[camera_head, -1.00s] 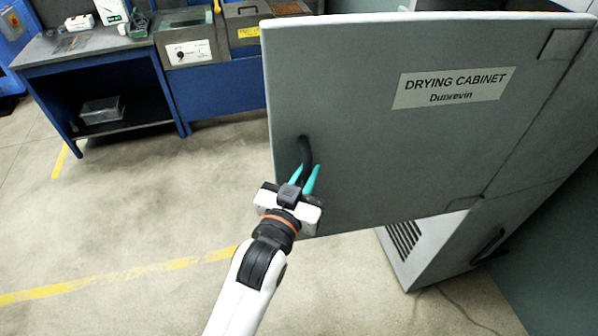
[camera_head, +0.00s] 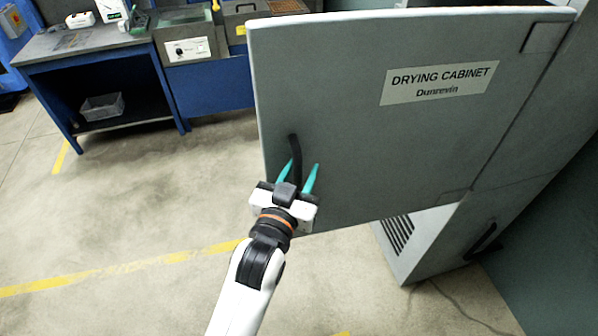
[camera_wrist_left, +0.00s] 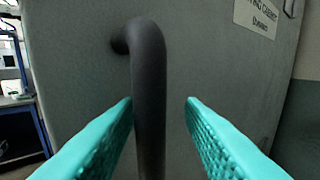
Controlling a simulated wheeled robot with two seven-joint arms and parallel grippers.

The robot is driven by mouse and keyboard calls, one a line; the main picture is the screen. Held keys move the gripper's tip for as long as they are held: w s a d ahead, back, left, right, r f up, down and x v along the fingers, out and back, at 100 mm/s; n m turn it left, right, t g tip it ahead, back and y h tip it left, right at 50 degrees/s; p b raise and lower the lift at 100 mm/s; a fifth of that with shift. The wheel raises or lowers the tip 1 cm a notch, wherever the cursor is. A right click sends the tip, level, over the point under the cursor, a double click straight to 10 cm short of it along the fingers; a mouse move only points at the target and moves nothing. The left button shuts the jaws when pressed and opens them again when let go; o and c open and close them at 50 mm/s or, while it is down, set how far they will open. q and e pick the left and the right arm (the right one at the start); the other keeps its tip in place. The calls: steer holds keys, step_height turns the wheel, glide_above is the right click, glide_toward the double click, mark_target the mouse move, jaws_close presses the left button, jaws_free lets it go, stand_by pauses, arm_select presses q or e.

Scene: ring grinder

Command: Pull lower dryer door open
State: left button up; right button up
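The large grey door (camera_head: 350,140) with the "DRYING CABINET" sign stands swung out from the cabinet. Its dark curved handle (camera_head: 296,155) is near its left edge and also shows in the left wrist view (camera_wrist_left: 149,80). My left gripper (camera_head: 298,172) is open at this handle. Its teal fingers (camera_wrist_left: 159,103) stand on either side of the bar, with a clear gap at the right finger; contact at the left finger is unclear. Lower down on the cabinet is a closed grey front with another dark handle (camera_head: 487,240). My right gripper is not in view.
A vented grey side panel (camera_head: 399,234) shows below the swung-out door. A blue workbench (camera_head: 110,85) with a clear bin (camera_head: 103,106) underneath stands at the back left. The floor left of my arm is open, with a yellow line (camera_head: 120,268).

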arm_select(q)
steer(key=shift+a, duration=0.1)
steer(key=shift+s+a+f, duration=0.1)
steer(key=shift+s+a, duration=0.05)
steer(key=shift+s, duration=0.15)
steer(key=p+v, duration=0.1)
steer(key=v, duration=1)
steer(key=shift+s+p, duration=0.2)
steer(key=shift+p, duration=0.2)
